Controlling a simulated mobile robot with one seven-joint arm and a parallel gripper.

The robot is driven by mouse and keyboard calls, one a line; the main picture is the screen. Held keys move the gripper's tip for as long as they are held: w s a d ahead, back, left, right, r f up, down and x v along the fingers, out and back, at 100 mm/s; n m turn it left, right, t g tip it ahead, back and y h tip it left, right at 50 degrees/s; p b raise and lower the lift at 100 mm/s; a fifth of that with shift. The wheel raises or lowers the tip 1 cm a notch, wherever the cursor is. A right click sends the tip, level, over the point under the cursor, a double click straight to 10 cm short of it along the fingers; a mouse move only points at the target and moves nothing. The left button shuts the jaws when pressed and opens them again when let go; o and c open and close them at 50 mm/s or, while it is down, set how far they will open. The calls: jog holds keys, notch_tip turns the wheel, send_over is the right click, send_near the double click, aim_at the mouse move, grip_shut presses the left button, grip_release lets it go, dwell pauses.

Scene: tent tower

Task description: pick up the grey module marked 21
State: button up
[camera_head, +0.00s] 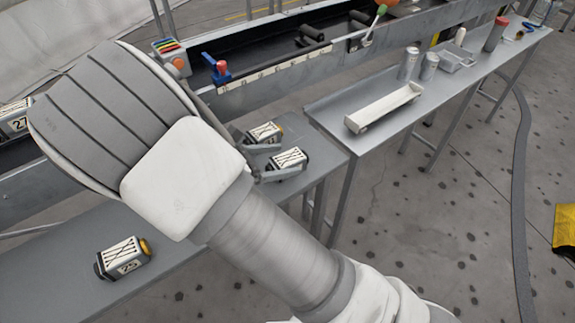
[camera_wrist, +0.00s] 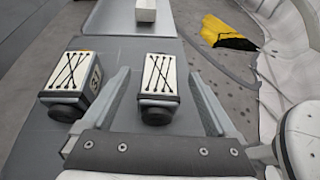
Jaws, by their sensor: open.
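Two grey modules with white, black-laced tops stand close together on the grey table. The nearer module (camera_head: 287,159) sits between the fingers of my gripper (camera_head: 289,160); it also shows in the wrist view (camera_wrist: 158,82). My gripper is open, also in the wrist view (camera_wrist: 159,76), with one finger on each side and gaps visible beside the module. No number shows on this module. The farther module (camera_head: 264,132) is outside the left finger; in the wrist view (camera_wrist: 70,80) its side bears a mark I cannot read surely. I cannot tell which is 21.
A module marked 25 (camera_head: 123,258) lies on the near table, and one marked 27 (camera_head: 15,118) stands at the far left. A long white tray (camera_head: 385,108) is on the adjoining table. A conveyor trough (camera_head: 270,85) runs behind.

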grip_shut()
dwell(0.3)
dwell(0.3)
